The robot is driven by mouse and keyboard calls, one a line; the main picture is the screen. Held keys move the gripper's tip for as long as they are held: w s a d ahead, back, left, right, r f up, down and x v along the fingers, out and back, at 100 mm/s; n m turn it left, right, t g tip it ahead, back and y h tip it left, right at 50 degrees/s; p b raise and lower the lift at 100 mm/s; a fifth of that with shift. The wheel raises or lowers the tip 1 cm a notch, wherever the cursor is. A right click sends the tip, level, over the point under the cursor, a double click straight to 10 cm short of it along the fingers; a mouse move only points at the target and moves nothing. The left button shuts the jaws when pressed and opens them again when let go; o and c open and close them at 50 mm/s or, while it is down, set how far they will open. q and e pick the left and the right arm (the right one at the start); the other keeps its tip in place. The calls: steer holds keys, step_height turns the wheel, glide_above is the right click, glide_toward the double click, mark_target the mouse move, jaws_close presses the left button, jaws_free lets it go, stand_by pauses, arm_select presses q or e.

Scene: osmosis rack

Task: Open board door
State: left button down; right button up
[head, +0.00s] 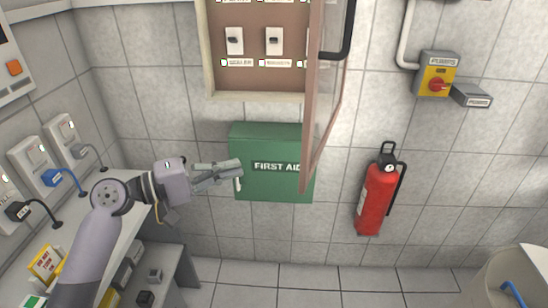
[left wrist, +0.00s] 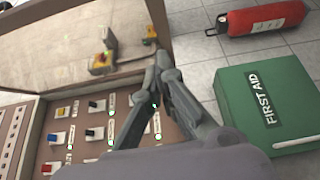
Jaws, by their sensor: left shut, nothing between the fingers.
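The board (head: 260,80) is a brown panel with switches in a pale wooden frame, on the wall at the top centre. Its clear-paned door (head: 309,120) stands open, swung outward at the board's right side. The board also shows at the lower left of the left wrist view (left wrist: 85,153), with the door (left wrist: 85,84) above it. My left gripper (head: 240,172) is shut and empty, below the board and in front of the first aid box. In the left wrist view, its fingertips (left wrist: 162,62) appear near the door's edge; I cannot tell whether they touch.
The green first aid box (head: 272,182) hangs under the board, with the door's lower corner overlapping it in view. A red fire extinguisher (head: 378,200) and a yellow switch box (head: 437,66) are to the right. Wall sockets with plugs (head: 35,160) are at left.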

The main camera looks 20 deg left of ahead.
arm_select(q)
steer(key=s+d+p+x, duration=0.2)
steer(key=p+x, duration=0.3)
steer(key=x, duration=0.7)
arm_select(e)
step_height(320, 180, up, 6)
steer(key=shift+s+f, duration=0.1)
steer(key=shift+f, duration=0.05)
arm_select(q)
steer(key=shift+w+d, duration=0.15)
